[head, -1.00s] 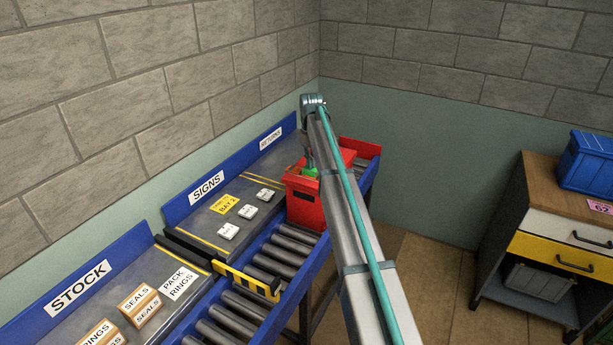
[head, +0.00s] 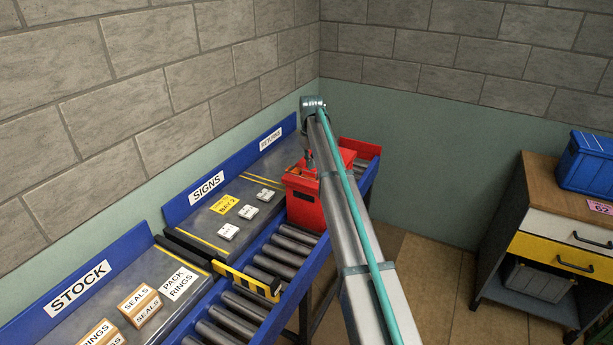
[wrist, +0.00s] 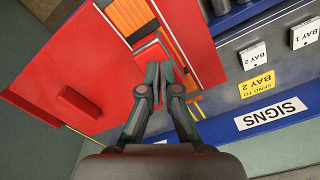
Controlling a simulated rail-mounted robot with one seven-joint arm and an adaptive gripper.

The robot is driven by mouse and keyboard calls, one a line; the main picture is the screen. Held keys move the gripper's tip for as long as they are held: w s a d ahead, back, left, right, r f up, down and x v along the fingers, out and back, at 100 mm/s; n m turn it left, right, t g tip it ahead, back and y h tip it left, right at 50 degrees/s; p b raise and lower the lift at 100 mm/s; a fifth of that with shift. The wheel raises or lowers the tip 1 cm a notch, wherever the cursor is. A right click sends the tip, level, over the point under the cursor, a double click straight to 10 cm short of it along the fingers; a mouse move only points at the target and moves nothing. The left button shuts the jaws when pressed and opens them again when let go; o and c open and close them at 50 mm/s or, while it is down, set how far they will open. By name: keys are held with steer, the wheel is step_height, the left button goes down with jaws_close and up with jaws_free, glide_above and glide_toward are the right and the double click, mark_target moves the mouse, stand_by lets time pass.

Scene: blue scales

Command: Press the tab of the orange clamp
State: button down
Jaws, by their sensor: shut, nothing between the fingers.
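A red box (head: 304,205) stands on the roller conveyor. An orange part (head: 293,170) shows small at its top left edge; I take it to be the orange clamp. In the wrist view, an orange strip (wrist: 171,37) runs down along the edge of the red box top, partly behind my fingers. A red block (wrist: 148,52) lies beside it; I cannot tell which part is the tab. My gripper (wrist: 166,68) is shut and empty, its fingertips over the red block and the strip. Whether they touch is unclear. In the head view my arm hides most of this spot.
A red lid-like panel with a raised bar (wrist: 78,104) lies left of my gripper. A ribbed orange panel (wrist: 130,14) is above it. White bay tiles (head: 249,211) and a yellow sign (head: 224,206) lie on the shelf left of the box. The rollers (head: 290,248) in front are clear.

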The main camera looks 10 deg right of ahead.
step_height(320, 180, up, 9)
steer(key=p, duration=0.4)
stand_by(0.8)
